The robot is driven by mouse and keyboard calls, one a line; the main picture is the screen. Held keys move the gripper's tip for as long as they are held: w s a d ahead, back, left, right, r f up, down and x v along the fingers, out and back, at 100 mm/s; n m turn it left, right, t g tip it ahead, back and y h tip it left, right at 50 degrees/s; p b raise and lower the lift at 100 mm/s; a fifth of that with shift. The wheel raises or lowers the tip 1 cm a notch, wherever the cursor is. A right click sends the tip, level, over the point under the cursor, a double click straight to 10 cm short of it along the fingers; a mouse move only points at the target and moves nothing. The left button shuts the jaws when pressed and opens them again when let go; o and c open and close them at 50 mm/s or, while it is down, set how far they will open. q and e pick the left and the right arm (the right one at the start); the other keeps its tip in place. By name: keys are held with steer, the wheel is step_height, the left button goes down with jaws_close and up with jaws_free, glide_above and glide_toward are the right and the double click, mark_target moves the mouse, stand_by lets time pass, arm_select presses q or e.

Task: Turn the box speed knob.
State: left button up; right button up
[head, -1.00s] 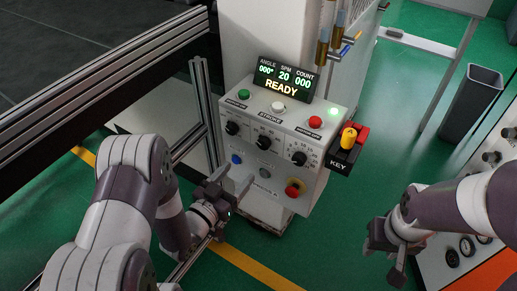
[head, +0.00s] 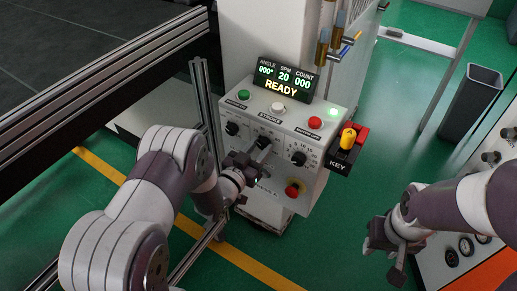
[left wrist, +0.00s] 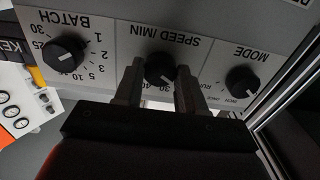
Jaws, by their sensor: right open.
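The control box (head: 281,150) stands in the middle of the head view with its panel tilted up. The black speed knob (left wrist: 160,67) is the middle one of three, under the label SPEED in the upside-down left wrist view. In the head view my left gripper (head: 256,153) reaches the panel at this knob and partly hides it. In the left wrist view, the left gripper's fingers (left wrist: 160,80) are apart, one on each side of the knob. They look slightly clear of it; contact cannot be told. My right gripper (head: 383,240) is open and empty, away at the right.
The mode knob (head: 232,128) and batch knob (head: 299,159) flank the speed knob. A red emergency button (head: 294,190) is lower right, and a key switch (head: 347,140) juts from the box's right side. The display (head: 286,80) reads READY, SPM 20.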

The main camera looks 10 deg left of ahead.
stand_by(0.3)
arm_select(q)
steer(key=m+b, duration=0.2)
steer(key=m, duration=0.1)
steer(key=shift+f+m, duration=0.15)
steer(key=shift+m, duration=0.25)
steer(key=shift+m+b, duration=0.85)
steer(key=shift+m, duration=1.15)
steer(key=o, duration=1.1)
steer(key=shift+c, duration=0.2)
